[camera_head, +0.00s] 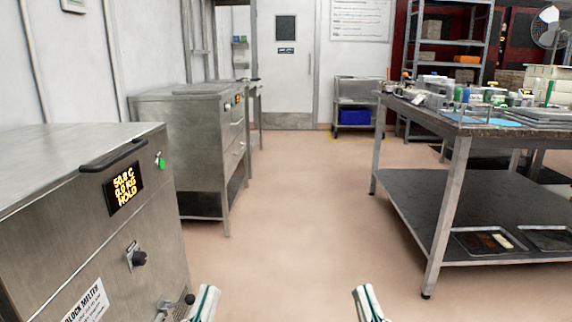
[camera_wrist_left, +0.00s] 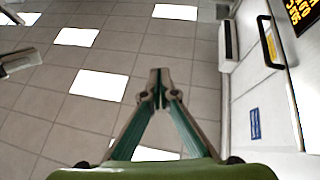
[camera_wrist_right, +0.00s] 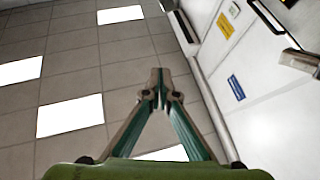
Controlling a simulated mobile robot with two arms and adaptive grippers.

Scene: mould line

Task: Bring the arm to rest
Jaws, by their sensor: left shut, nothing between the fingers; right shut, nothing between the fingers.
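My left gripper (camera_head: 204,302) shows at the bottom edge of the head view, left of the middle. My right gripper (camera_head: 367,302) shows at the bottom edge, right of the middle. Both point upward and stand apart from each other over the open floor. In the left wrist view the left gripper's fingertips (camera_wrist_left: 158,76) meet with nothing between them. In the right wrist view the right gripper's fingertips (camera_wrist_right: 157,76) also meet and are empty. Both wrist views look up at the tiled ceiling. The arms behind the grippers are mostly hidden in the head view.
A steel block melter (camera_head: 60,215) with a lit display stands close at the left, near the left gripper. Another steel cabinet (camera_head: 185,150) stands behind it. A workbench (camera_head: 450,125) with several items is at the right. The floor (camera_head: 300,200) between is clear up to the door (camera_head: 286,75).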

